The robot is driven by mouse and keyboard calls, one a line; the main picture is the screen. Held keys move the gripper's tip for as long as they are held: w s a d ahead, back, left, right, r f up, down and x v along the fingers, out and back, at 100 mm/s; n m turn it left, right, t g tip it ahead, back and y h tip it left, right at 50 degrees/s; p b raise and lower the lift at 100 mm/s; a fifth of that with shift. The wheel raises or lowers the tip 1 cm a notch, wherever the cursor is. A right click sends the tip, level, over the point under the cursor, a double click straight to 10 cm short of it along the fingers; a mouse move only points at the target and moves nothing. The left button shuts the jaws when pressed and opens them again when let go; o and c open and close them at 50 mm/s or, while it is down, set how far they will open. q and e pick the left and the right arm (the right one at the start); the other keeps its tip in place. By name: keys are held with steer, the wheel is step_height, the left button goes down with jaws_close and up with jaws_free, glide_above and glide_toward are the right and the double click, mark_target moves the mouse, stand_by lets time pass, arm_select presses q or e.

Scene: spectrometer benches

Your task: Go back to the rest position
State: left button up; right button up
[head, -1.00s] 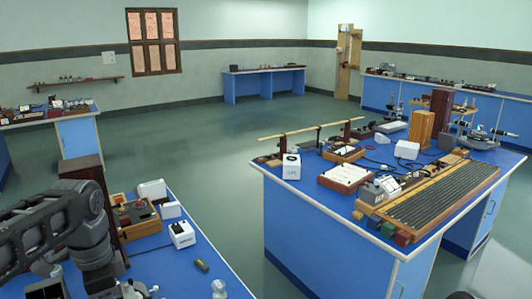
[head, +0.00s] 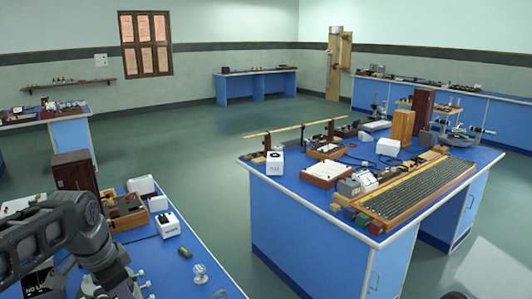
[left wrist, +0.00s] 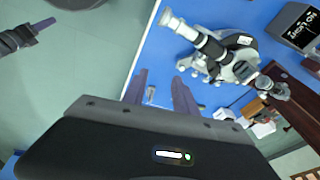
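A spectrometer (left wrist: 215,50) stands on the blue bench beyond and right of the fingers. A dark part with a purple tip, apparently my right gripper (left wrist: 38,30), shows at the upper left of that view over the floor. Its opening cannot be made out.
A wooden tray (head: 125,210), a white box (head: 168,225) and a small glass piece (head: 200,273) are on the near-left bench. A larger blue bench (head: 300,225) with instruments stands right. Green floor (head: 200,150) lies open between benches.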

arm_select(q)
steer(key=w+d+f+n+t+h, duration=0.25)
steer(key=w+d+f, duration=0.35)
steer(key=f, duration=0.3)
steer(key=s+d+f+n, duration=0.1)
steer(key=d+f+n, duration=0.25)
steer(key=f, duration=0.55)
steer(key=s+d+f+n, duration=0.2)
steer(key=d+f, duration=0.3)
steer(key=f, duration=0.3)
steer(key=s+d+f+n+g, duration=0.1)
steer(key=s+d+f, duration=0.3)
steer(key=s+f, duration=0.4)
steer(key=s+d+f+n+g+h, duration=0.1)
steer(key=s+d+f+g, duration=0.3)
steer(key=s+f, duration=0.5)
steer(key=s+d, duration=0.1)
steer(key=s, duration=0.5)
steer(key=shift+s, duration=0.35)
